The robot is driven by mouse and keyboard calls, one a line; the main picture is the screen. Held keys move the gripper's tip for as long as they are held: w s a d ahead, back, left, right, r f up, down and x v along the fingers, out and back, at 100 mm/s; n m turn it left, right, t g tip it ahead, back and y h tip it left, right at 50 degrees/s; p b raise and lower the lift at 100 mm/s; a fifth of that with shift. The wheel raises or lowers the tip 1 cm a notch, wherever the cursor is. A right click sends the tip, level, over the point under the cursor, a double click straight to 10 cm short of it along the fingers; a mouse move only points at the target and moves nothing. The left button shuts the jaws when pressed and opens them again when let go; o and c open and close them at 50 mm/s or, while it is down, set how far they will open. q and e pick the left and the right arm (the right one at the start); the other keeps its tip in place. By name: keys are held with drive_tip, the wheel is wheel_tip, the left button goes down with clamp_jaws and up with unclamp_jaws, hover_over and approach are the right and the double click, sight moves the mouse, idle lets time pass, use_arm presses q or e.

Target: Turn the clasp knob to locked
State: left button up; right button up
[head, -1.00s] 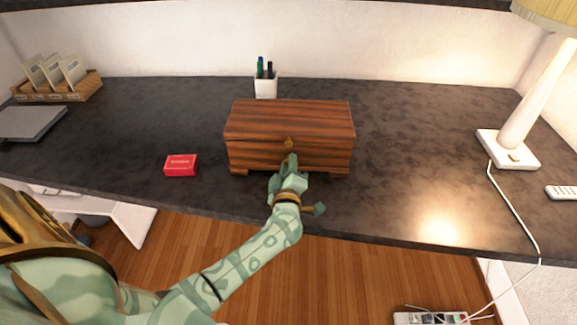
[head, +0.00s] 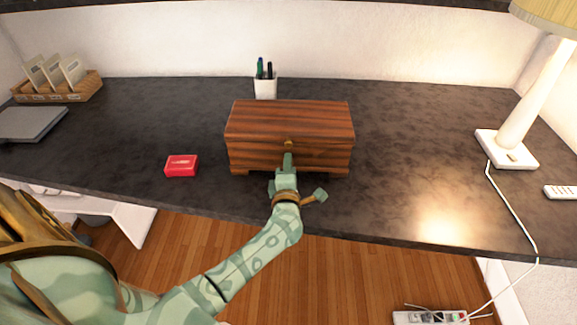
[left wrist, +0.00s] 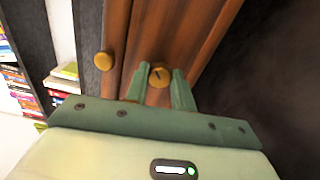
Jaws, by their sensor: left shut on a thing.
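The wooden box (head: 250,153) stands on the dark desk with its lid down. A round brass knob (head: 289,142) sits high on its front and also shows in the left wrist view (left wrist: 104,61). The clasp knob (left wrist: 159,74), brass with a dark mark across its face, is between my left fingertips in the left wrist view. My left gripper (head: 288,160) is shut on it, one finger on each side (left wrist: 165,84). In the head view the gripper hides the clasp knob. My right gripper is not in view.
A small red box (head: 181,166) lies left of the wooden box. A pen cup (head: 265,86) stands behind it. A lamp (head: 508,150) and a remote (head: 562,192) are at the right, with a card rack (head: 60,88) at the far left. The desk right of the box is clear.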

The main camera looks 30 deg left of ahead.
use_arm(q)
drive_tip(key=n, duration=0.2)
drive_tip(key=n+b, duration=0.1)
drive_tip(key=n, duration=0.2)
drive_tip(key=shift+f+n, duration=0.2)
drive_tip(key=shift+n, duration=0.1)
drive_tip(key=shift+n+b, duration=0.5)
drive_tip(key=shift+n, duration=1.7)
drive_tip(key=o, duration=1)
drive_tip(key=shift+r, duration=0.15)
drive_tip(key=p+v, duration=0.1)
drive_tip(key=v, duration=1.5)
drive_tip(key=shift+s+p, duration=0.25)
drive_tip(key=shift+p, duration=0.05)
drive_tip(key=shift+w+d+r, duration=0.1)
drive_tip(key=shift+d, duration=0.05)
